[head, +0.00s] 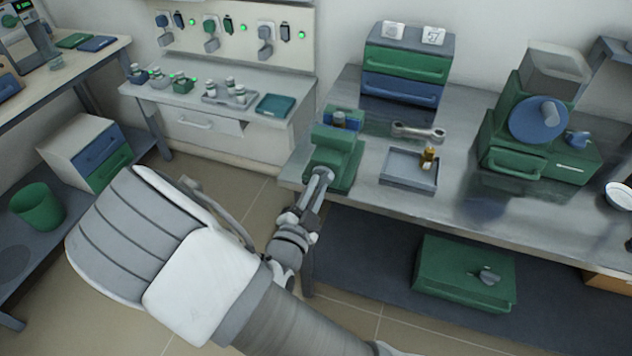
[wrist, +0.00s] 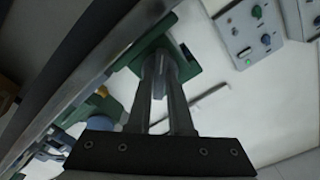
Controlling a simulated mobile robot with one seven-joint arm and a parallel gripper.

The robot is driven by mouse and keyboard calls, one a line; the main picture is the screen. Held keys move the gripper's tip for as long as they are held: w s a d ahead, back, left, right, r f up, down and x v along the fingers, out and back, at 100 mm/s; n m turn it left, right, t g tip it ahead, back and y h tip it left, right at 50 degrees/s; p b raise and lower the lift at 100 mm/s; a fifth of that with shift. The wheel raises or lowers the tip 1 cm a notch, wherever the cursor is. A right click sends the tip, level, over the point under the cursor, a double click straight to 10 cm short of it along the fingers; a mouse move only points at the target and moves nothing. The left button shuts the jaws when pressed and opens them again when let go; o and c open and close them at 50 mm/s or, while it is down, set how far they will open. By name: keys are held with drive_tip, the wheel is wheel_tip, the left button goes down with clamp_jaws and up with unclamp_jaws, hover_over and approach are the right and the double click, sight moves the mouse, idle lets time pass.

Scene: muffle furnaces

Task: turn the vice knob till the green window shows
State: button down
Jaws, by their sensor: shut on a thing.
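The green vice (head: 338,150) stands at the left front corner of the metal workbench in the head view. My gripper (head: 322,178) reaches its front face from below left. In the wrist view the two grey fingers (wrist: 165,75) run up to the green vice body (wrist: 152,52) and are shut on a part at its front. That part is the knob by its place, but the fingers hide most of it. I cannot make out a green window in either view.
On the workbench (head: 465,205) lie a wrench (head: 418,132) and a grey tray (head: 392,178) holding a small brass-coloured piece (head: 428,157). A green-and-blue drawer unit (head: 403,70) stands behind the vice. A green machine with a blue disc (head: 538,118) stands to the right.

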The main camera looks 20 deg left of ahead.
drive_tip(key=m+p, duration=0.3)
drive_tip(key=m, duration=0.1)
drive_tip(key=shift+r+m, duration=0.15)
drive_tip(key=shift+m, duration=0.15)
drive_tip(key=m+p, duration=0.1)
drive_tip(key=m, duration=1.2)
drive_tip(key=shift+m+p, duration=0.3)
drive_tip(key=shift+p, duration=0.05)
drive_tip(key=m+b, duration=0.1)
drive_tip(key=m, duration=0.3)
drive_tip(key=shift+m, duration=0.3)
drive_tip(key=m+b, duration=0.2)
drive_tip(key=m, duration=0.2)
drive_tip(key=shift+d, duration=0.1)
drive_tip(key=m+b, duration=0.4)
drive_tip(key=m, duration=0.1)
drive_tip(key=shift+m, duration=0.4)
drive_tip(key=shift+m+b, duration=1.2)
drive_tip(key=shift+m, duration=0.2)
